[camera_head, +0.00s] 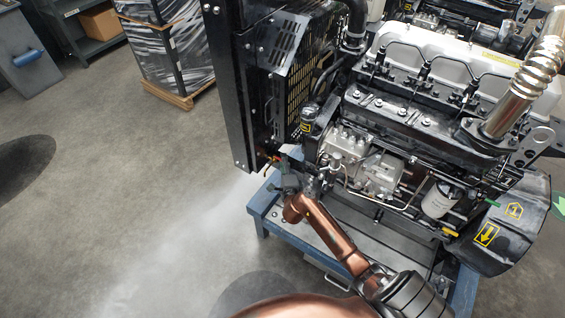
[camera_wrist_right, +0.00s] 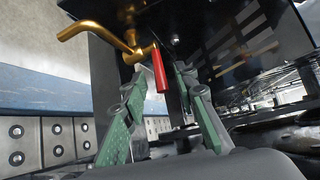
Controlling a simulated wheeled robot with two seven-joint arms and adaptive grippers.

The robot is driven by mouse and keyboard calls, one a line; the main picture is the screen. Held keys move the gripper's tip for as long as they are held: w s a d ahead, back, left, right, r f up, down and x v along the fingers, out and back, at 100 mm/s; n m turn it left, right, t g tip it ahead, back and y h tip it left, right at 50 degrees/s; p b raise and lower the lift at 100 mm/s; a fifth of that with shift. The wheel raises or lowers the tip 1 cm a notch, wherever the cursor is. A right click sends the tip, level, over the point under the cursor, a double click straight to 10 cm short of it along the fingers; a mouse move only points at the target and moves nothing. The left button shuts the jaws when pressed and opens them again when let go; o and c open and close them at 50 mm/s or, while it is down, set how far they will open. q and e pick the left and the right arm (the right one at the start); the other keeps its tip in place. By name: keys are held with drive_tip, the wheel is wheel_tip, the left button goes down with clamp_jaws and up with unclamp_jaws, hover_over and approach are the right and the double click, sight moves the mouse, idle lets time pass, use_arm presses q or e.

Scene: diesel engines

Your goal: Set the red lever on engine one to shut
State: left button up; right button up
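Engine one (camera_head: 400,130), marked with a yellow "1" on its right end, stands on a blue frame (camera_head: 262,208). The red lever (camera_wrist_right: 160,70) is on a brass tap (camera_wrist_right: 110,38) with a bent spout, at the lower corner of a black panel. In the right wrist view the lever hangs down, slightly tilted. In the head view the tap shows only as a small orange-red spot (camera_head: 270,160) beside my right gripper (camera_head: 283,181). In the wrist view, my right gripper (camera_wrist_right: 157,84) is open, its green-padded fingers on either side of the lever, with gaps visible. My left gripper is out of view.
The black radiator frame (camera_head: 226,90) rises just behind my right gripper. A wrapped pallet load (camera_head: 172,45) and a shelf with a cardboard box (camera_head: 102,20) stand at the back left. Another engine (camera_head: 455,18) is behind. The floor on the left is clear.

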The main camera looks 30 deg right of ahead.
drive_tip(key=shift+w+d, duration=0.15)
drive_tip(key=shift+w, duration=0.1)
drive_tip(key=shift+c, duration=0.7)
clamp_jaws()
